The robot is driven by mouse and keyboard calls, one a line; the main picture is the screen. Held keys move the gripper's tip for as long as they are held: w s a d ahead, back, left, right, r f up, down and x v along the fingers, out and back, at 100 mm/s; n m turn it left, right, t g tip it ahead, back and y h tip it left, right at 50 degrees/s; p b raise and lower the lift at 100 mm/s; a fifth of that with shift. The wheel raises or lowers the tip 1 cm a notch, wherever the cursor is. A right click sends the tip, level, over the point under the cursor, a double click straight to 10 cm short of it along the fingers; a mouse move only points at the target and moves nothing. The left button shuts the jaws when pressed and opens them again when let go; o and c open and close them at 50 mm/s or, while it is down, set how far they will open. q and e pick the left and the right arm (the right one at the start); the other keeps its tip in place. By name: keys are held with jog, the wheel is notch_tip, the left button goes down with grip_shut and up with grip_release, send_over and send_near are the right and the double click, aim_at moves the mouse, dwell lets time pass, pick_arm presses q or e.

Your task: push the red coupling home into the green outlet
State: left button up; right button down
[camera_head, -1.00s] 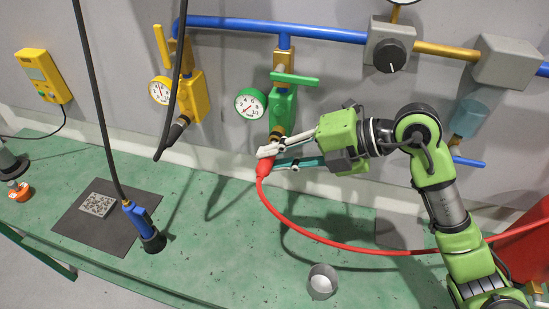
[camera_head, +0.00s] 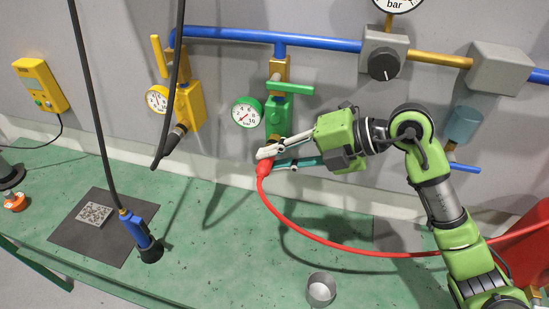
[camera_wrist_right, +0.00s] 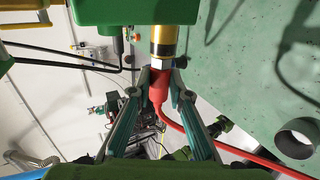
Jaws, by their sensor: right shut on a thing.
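The green outlet (camera_head: 279,112) hangs on the wall, with a green handle on top and a round gauge at its left. Its brass and black nozzle (camera_wrist_right: 172,40) points down and shows in the wrist view. My right gripper (camera_head: 268,158) is shut on the red coupling (camera_head: 263,168), just below the outlet. In the wrist view the coupling (camera_wrist_right: 158,88) sits between the fingertips, roughly in line with the nozzle. A pale hex collar lies where they meet. I cannot tell how deep the coupling sits. My left gripper is out of view.
A red hose (camera_head: 330,241) runs from the coupling to the right over the green bench (camera_head: 205,240). A yellow outlet (camera_head: 188,105) hangs left, with dark hoses in front. A blue-ended tool (camera_head: 140,232) hangs over a dark mat. A cup (camera_head: 320,288) stands at the front.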

jog(key=shift+w+d+r, duration=0.1)
jog(key=c, duration=1.8)
grip_release()
jog(key=shift+w, duration=0.1)
jog(key=shift+d, duration=0.2)
jog(key=v, duration=1.1)
jog(key=shift+d+r, duration=0.15)
jog(key=shift+d, duration=0.1)
